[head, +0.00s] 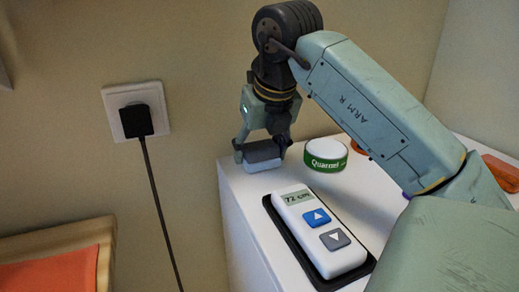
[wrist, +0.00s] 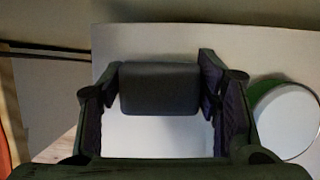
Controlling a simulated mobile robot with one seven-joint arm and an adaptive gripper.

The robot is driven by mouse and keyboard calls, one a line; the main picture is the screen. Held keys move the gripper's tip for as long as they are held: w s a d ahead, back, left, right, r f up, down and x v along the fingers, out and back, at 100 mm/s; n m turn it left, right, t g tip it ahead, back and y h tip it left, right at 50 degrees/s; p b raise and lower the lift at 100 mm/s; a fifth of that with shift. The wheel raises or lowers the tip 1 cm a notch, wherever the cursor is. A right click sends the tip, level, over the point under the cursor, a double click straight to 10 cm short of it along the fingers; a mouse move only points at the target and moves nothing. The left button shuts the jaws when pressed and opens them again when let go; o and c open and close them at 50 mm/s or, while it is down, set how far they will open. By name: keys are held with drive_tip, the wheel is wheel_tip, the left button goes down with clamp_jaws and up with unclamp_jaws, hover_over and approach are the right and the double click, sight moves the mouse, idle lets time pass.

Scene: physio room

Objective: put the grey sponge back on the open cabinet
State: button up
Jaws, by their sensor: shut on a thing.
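The grey sponge (head: 263,152), a small block with a pale lower part, is between the fingers of my gripper (head: 262,146). The wrist view shows the sponge's grey face (wrist: 160,88) with a finger on each side, my gripper (wrist: 163,100) being shut on it. The sponge is at the far left corner of a white cabinet top (head: 240,192). I cannot tell whether it touches the top or hangs just above it. No open front or shelf of the cabinet shows.
A green and white "Quarnel" tin (head: 326,155) stands close right of my gripper; it also shows in the wrist view (wrist: 285,118). A handset (head: 320,235) on a dark tray lies nearer. Orange items (head: 500,172) lie at right. A plugged cord (head: 137,121) hangs on the wall.

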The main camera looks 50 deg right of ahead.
drive_tip(key=shift+f, duration=0.25)
drive_tip(key=o, duration=1)
drive_tip(key=shift+r+p, duration=0.3)
drive_tip(key=shift+r, duration=0.25)
drive_tip(key=p+v, duration=0.6)
drive_tip(key=v, duration=0.5)
drive_tip(key=shift+s+r, duration=0.15)
drive_tip(key=shift+r, duration=0.05)
